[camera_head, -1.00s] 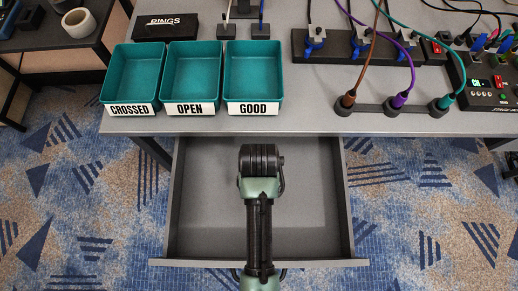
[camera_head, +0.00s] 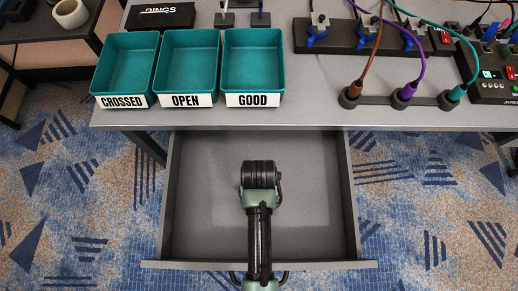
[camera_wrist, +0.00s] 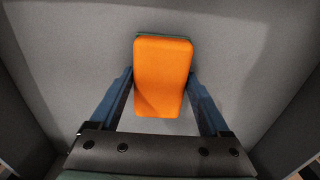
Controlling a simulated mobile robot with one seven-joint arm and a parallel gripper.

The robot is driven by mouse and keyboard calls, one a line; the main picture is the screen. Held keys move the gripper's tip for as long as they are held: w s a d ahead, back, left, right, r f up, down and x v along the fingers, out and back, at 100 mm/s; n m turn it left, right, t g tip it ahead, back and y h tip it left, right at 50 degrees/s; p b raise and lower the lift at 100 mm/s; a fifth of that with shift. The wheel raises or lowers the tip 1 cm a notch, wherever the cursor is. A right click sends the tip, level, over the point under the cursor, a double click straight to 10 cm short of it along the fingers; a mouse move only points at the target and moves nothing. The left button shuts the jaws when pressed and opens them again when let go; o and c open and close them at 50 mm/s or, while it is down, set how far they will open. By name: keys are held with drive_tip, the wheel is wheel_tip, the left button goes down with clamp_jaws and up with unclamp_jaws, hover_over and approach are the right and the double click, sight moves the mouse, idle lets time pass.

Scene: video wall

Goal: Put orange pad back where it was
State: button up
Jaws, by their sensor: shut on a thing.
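The orange pad (camera_wrist: 163,75) is a rounded block with a thin green edge at its far end. In the wrist view it sits between the two blue fingers of my gripper (camera_wrist: 161,84), which is shut on it. Below it is the bare grey floor of the open drawer (camera_head: 225,225). I cannot tell whether the pad touches the floor. In the head view my arm reaches over the drawer, and its wrist hides the fingers and the pad.
Drawer walls stand on both sides of my arm, with the drawer front (camera_head: 200,265) nearest me. On the table above are teal bins marked CROSSED (camera_head: 124,101), OPEN (camera_head: 186,99) and GOOD (camera_head: 253,98). A cable holder (camera_head: 402,100) with several plugs stands to the right.

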drive_tip(key=shift+f, duration=0.15)
drive_tip(key=o, duration=1.3)
wheel_tip(320, 180, up, 12)
drive_tip(key=p, duration=0.3)
drive_tip(key=w+r+t, duration=0.8)
drive_tip(key=w+r, duration=0.9)
drive_tip(key=w+r+t, duration=0.3)
drive_tip(key=r, duration=0.5)
drive_tip(key=w+r+t, duration=0.2)
drive_tip(key=r+t, duration=0.1)
drive_tip(key=r, duration=0.5)
wheel_tip(320, 180, up, 17)
drive_tip(key=t, duration=0.6)
drive_tip(key=s+r+t, duration=0.2)
drive_tip(key=s+r, duration=0.2)
drive_tip(key=r, duration=0.2)
drive_tip(key=s+r+t, duration=0.3)
drive_tip(key=s+r, duration=0.1)
drive_tip(key=r, duration=0.2)
drive_tip(key=s+r+t, duration=0.2)
drive_tip(key=s+r, duration=0.2)
drive_tip(key=r, duration=0.2)
drive_tip(key=shift+s+r, duration=0.15)
drive_tip(key=shift+r, duration=0.15)
